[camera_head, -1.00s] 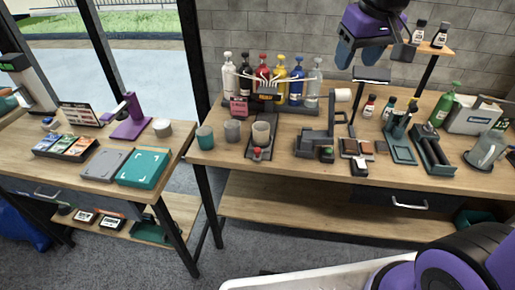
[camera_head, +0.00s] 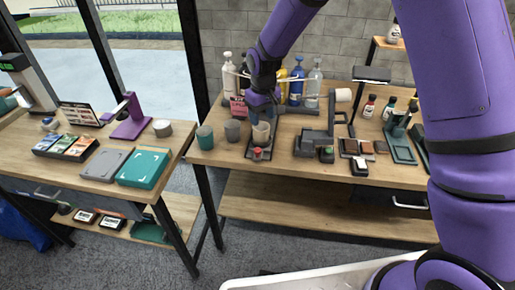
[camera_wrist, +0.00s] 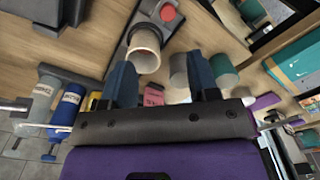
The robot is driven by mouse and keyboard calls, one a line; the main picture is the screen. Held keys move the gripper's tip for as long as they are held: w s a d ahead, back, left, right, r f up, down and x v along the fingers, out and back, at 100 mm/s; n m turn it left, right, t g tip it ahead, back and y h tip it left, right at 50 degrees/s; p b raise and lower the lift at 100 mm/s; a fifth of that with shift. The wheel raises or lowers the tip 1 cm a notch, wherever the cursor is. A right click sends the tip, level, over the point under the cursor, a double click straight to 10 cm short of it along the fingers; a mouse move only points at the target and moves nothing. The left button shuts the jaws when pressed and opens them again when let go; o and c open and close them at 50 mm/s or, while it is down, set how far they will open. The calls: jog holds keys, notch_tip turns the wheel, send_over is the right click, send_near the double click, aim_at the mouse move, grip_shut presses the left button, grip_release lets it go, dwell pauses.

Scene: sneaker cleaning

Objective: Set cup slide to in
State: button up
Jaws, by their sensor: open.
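The cup slide is a dark narrow base (camera_head: 267,155) on the right-hand workbench, with a red knob (camera_head: 257,152) at its front end. A beige cup (camera_head: 261,134) stands on it, behind the knob. In the wrist view the cup (camera_wrist: 143,48) and the red knob (camera_wrist: 168,12) lie just beyond my fingertips. My gripper (camera_head: 263,108) is above and behind the cup in the head view. It is open and empty, and its two blue fingers show spread apart in the wrist view (camera_wrist: 161,74). My gripper hides the middle bottles behind it.
A teal cup (camera_head: 205,137) and a grey cup (camera_head: 232,131) stand left of the slide. A bottle rack with several bottles, including a clear one (camera_head: 312,88), is behind. A dark stand (camera_head: 313,140) is close on the right. Bare wood lies along the front edge.

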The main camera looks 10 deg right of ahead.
aim_at(258, 149)
jog(key=f, duration=0.4)
jog(key=a+f, duration=0.1)
jog(key=f, duration=0.9)
jog(key=shift+w+a, duration=0.25)
jog(key=shift+c, duration=0.3)
